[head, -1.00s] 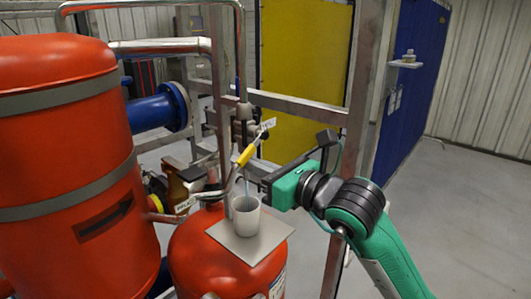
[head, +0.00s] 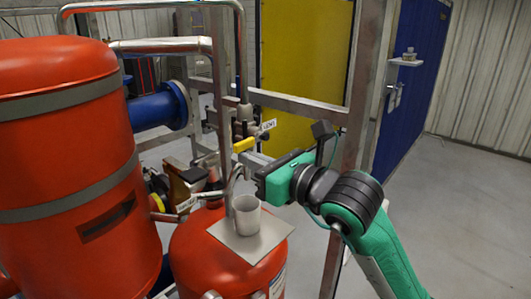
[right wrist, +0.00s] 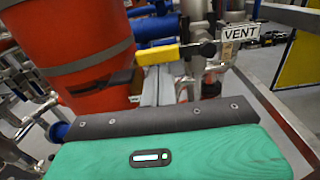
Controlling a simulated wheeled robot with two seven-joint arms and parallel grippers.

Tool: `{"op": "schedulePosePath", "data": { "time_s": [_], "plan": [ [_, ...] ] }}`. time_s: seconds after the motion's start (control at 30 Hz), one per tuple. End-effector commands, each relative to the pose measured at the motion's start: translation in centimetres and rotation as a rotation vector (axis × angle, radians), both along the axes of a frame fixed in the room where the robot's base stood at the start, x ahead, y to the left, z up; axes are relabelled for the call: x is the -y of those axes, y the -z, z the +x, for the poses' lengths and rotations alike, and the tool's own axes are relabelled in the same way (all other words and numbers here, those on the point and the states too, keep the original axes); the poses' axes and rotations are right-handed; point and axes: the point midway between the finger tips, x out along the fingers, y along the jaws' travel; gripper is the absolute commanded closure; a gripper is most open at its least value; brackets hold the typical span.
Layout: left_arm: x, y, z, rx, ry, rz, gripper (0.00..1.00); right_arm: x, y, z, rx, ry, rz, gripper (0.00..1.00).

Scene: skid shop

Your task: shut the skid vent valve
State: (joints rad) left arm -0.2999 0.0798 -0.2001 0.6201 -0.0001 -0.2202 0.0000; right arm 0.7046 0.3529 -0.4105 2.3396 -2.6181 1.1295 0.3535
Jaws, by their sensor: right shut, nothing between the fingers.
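The vent valve's yellow lever (head: 244,145) stands on the pipework behind the white cup, and a white VENT tag (head: 268,128) hangs at its right end. In the right wrist view the yellow lever (right wrist: 155,54) lies nearly level across the picture, left of the VENT tag (right wrist: 240,33). My right gripper (head: 246,161) is shut and empty, just below and in front of the lever. In the right wrist view its grey fingers (right wrist: 159,78) are together, with their tips close to the lever; I cannot tell whether they touch it. My left gripper is out of view.
A white cup (head: 247,217) stands on a grey plate (head: 270,238) on top of a red vessel (head: 210,265), below my gripper. A large red tank (head: 60,150) fills the left. A metal frame post (head: 345,150) rises behind my right arm. Open floor lies right.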

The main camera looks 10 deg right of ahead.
Motion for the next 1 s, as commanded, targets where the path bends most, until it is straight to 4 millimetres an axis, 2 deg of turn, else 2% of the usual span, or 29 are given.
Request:
{"op": "schedulePosePath", "data": {
  "time_s": [0.3,0.5,0.73,1.0],
  "plan": [
    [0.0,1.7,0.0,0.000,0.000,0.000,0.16,0.9,1.5,-1.4,0.001,0.001,0.000,1.00],
    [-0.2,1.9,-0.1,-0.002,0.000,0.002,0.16,1.4,1.5,-2.0,0.001,0.001,-0.001,1.00],
    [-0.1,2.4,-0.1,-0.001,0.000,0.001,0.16,2.8,1.6,-3.8,0.001,0.001,-0.001,1.00],
    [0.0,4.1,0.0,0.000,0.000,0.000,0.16,4.4,1.7,-6.0,0.003,0.001,-0.001,1.00]
  ]
}}
